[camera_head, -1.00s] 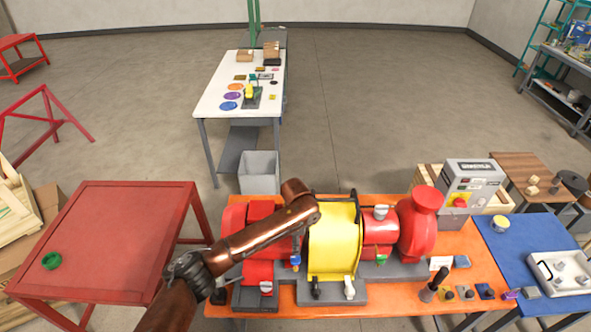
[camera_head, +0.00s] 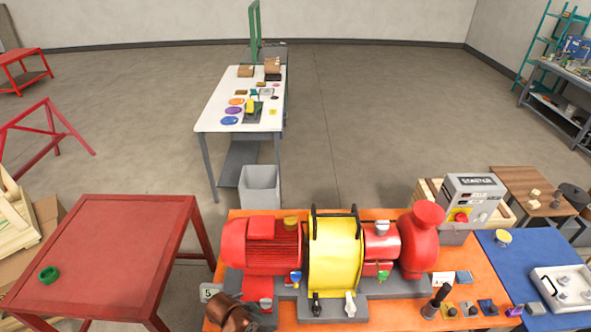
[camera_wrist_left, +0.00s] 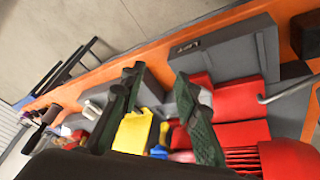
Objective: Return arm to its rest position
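My left arm (camera_head: 232,314) shows only as a copper-brown link at the bottom edge of the head view, in front of the pump skid's left end. The yellow guard (camera_head: 334,255) and red motor (camera_head: 262,248) also show in the head view. My right gripper is in neither view.
The pump skid stands on an orange bench (camera_head: 385,315). A red table (camera_head: 105,245) with a green ring (camera_head: 48,274) is at left. A starter box (camera_head: 470,205) and a blue mat (camera_head: 520,262) are at right. A grey bin (camera_head: 260,188) and open floor lie beyond.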

